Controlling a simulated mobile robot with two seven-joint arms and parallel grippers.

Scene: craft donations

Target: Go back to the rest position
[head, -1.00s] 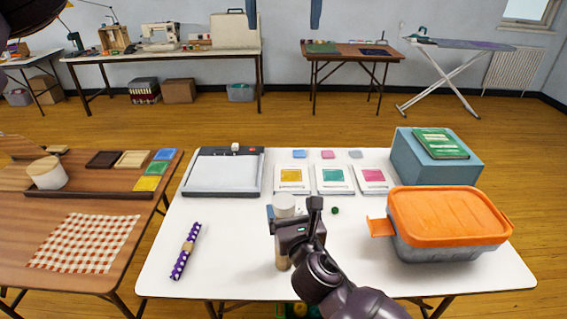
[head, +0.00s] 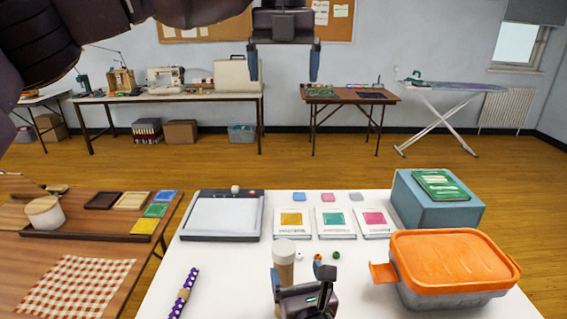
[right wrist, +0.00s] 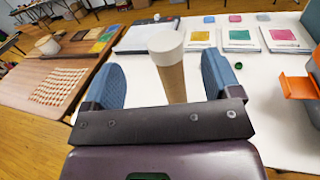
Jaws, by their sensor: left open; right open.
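My left gripper (head: 284,76) hangs at the top of the head view, high in the air, fingers apart and empty. My right gripper (head: 304,275) is low in the head view over the white table, fingers apart. A cardboard tube with a white cap (head: 284,262) stands upright close to the right gripper's left finger in that view. In the right wrist view the tube (right wrist: 172,75) appears between the open fingers (right wrist: 160,80), apparently apart from both. Its lower part is hidden by my gripper, so I cannot tell how deep it sits between them.
The white table (head: 225,270) holds an orange-lidded bin (head: 445,260), a blue box (head: 437,205) with a green book, a paper trimmer (head: 222,217), color packs, small beads (head: 319,257) and a purple dotted roll (head: 185,293). A wooden table (head: 120,250) stands left.

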